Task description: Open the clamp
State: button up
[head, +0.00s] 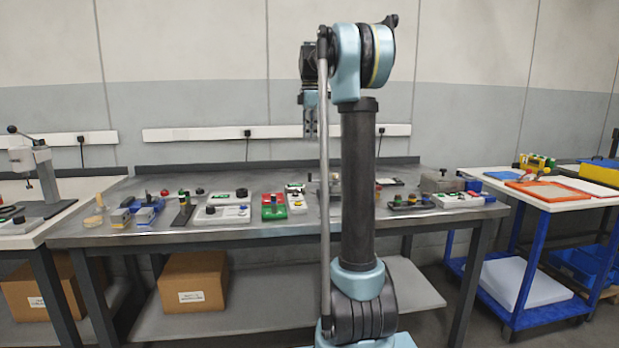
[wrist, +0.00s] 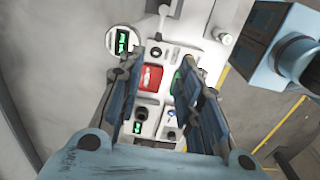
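I cannot tell for sure which item is the clamp. A small blue and grey vise-like fixture (head: 148,213) sits at the left of the dark workbench (head: 280,237) in the head view. My gripper (head: 310,132) hangs pointing down above the bench, apart from the items there. In the wrist view my gripper (wrist: 169,62) has its two fingers spread and nothing is held between them. Below and between the fingers shows a white panel with a red part (wrist: 151,78) and a green part. The left and right fingers hide some of this panel.
Several boards and small fixtures stand along the bench, including a white board (head: 221,213) and a red and green block (head: 273,207). A press stand (head: 38,168) is on the left table. A blue cart (head: 545,207) with orange trays stands at the right. A cardboard box (head: 193,283) is under the bench.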

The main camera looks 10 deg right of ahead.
aim_at(310, 174)
jog(key=f, duration=1.7)
jog(key=shift+w+f, duration=0.15)
jog(key=shift+w, duration=0.05)
